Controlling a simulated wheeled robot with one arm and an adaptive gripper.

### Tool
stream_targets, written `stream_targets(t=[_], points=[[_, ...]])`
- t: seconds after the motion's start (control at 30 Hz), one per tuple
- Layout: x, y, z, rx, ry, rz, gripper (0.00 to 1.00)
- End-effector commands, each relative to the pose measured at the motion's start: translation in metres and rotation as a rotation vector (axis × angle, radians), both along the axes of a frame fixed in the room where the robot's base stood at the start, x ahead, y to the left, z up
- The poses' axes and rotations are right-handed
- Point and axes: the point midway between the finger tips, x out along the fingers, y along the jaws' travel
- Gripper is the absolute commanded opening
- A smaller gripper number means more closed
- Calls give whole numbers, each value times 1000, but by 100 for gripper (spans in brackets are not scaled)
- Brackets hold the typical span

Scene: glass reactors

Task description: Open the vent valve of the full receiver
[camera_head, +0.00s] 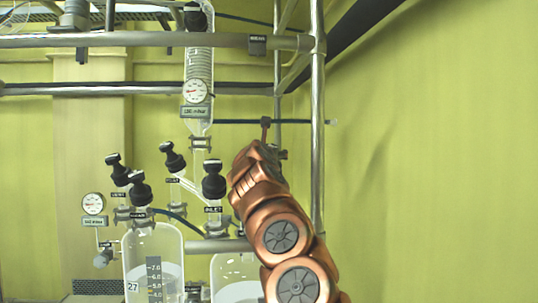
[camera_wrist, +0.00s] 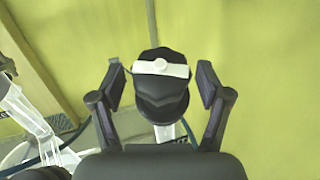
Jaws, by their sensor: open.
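In the wrist view a black valve knob (camera_wrist: 161,100) with a white bar across its top stands between the two fingers of my gripper (camera_wrist: 160,84). The fingers are open, one on each side, with a gap to the knob. In the head view my gripper (camera_head: 262,152) is right of the glassware, its fingers mostly hidden. The left receiver (camera_head: 152,250) has a printed scale and holds liquid. The right receiver (camera_head: 236,272) is partly seen and also holds liquid. Black valves stand above them, including one labelled inlet (camera_head: 213,180). I cannot tell which valve the gripper surrounds.
A glass condenser (camera_head: 199,70) hangs above, with a round gauge (camera_head: 196,91) at its front. Another gauge (camera_head: 93,204) is at the left. Metal frame rails and a post (camera_head: 318,130) stand close to my arm. The right side by the yellow wall is free.

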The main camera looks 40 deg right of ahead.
Motion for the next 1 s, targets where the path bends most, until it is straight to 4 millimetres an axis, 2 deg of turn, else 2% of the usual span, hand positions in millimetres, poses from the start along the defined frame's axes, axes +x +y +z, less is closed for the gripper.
stream_targets(t=[0.43, 1.0], points=[[-4, 5, -2, 6, 5, -1, 76], [-29, 42, -3, 1, 1, 4, 76]])
